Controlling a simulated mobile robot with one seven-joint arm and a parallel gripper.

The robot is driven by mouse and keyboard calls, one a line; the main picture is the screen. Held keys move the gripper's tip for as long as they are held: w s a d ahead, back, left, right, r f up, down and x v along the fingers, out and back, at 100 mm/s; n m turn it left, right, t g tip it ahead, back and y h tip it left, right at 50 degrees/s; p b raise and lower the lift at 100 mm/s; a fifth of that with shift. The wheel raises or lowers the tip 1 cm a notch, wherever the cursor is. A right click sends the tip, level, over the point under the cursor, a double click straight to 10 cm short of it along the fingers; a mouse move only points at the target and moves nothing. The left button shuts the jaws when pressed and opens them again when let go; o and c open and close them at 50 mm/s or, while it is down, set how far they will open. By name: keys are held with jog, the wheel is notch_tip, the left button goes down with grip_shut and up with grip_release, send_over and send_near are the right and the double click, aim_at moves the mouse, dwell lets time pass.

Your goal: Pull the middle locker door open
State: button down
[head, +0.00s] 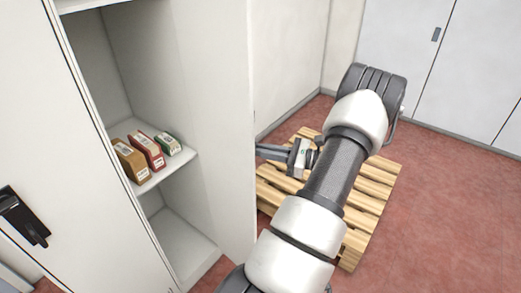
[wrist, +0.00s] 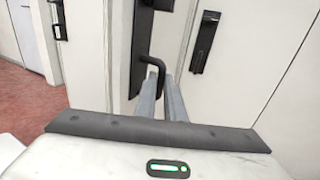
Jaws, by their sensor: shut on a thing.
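The middle locker door (head: 226,110) stands swung open in the head view, with the shelves inside the locker showing. My gripper (head: 264,151) reaches the outer side of this door from the right, its fingertips hidden behind the door's edge. In the wrist view the black handle (wrist: 155,62) of the door curves out from its dark plate. My gripper (wrist: 160,72) is shut on this handle there.
Brown (head: 130,160), red (head: 148,150) and green (head: 168,143) boxes stand on a locker shelf. A closed door with a black handle (head: 22,215) is at the left. A wooden pallet (head: 375,200) lies on the red floor below my arm. Grey cabinets (head: 400,45) stand behind.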

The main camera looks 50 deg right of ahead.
jog(key=shift+w+a+r, duration=0.1)
jog(key=shift+w+a, duration=0.15)
jog(key=shift+w, duration=0.1)
jog(key=c, duration=1.8)
grip_release()
jog(key=shift+w, duration=0.15)
jog(key=shift+c, duration=0.2)
jog(key=shift+s+d, duration=0.1)
jog(key=shift+s, duration=0.1)
jog(key=v, duration=1.7)
jog(key=shift+d, duration=0.1)
